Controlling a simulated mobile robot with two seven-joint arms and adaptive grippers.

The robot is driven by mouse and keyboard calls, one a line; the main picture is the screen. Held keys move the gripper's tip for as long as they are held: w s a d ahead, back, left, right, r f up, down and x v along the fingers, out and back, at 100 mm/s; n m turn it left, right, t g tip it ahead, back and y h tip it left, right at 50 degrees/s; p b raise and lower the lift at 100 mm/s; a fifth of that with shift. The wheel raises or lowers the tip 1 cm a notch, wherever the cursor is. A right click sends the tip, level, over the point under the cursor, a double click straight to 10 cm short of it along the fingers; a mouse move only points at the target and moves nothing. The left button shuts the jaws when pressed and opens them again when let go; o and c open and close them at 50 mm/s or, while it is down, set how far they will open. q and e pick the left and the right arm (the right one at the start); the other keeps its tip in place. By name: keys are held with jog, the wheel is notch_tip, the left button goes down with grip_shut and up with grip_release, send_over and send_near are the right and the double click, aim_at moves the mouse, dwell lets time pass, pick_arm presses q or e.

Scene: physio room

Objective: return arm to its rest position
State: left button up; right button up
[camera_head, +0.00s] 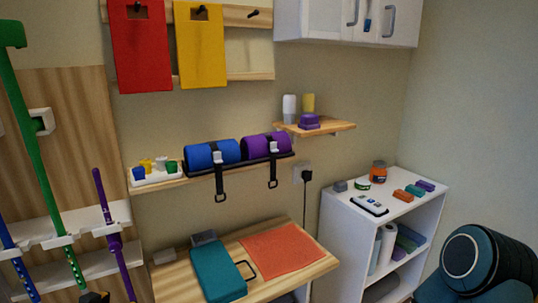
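Neither of my grippers can be made out in the head view. A dark teal rounded body with a pale ring fills the bottom right corner. I cannot tell whether it is part of my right arm. A small black and orange piece shows at the bottom edge on the left, too cut off to identify.
A wooden table (170,281) holds a teal folded item (217,272) and an orange mat (282,250). A white shelf unit (338,232) stands right of it. A wall shelf (165,183) carries blue (202,155) and purple (262,145) rolls. Upright poles stand left.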

pick_arm(q)
jog(key=s+d+f+n+g+h, duration=0.1)
jog(key=d+f+g, duration=0.1)
jog(key=d+f, duration=0.5)
jog(key=s+d+f+n+g+h, duration=0.15)
jog(key=d+f, duration=0.25)
jog(key=d, duration=0.7)
jog(key=s+d+f+g, duration=0.3)
jog(key=s+d, duration=0.3)
jog(key=s, duration=0.1)
jog(key=s+d+f+n+g+y, duration=0.1)
jog(key=s+d+f+g, duration=0.3)
jog(key=s+d, duration=0.2)
jog(key=shift+s+f, duration=0.25)
jog(key=shift+s, duration=0.3)
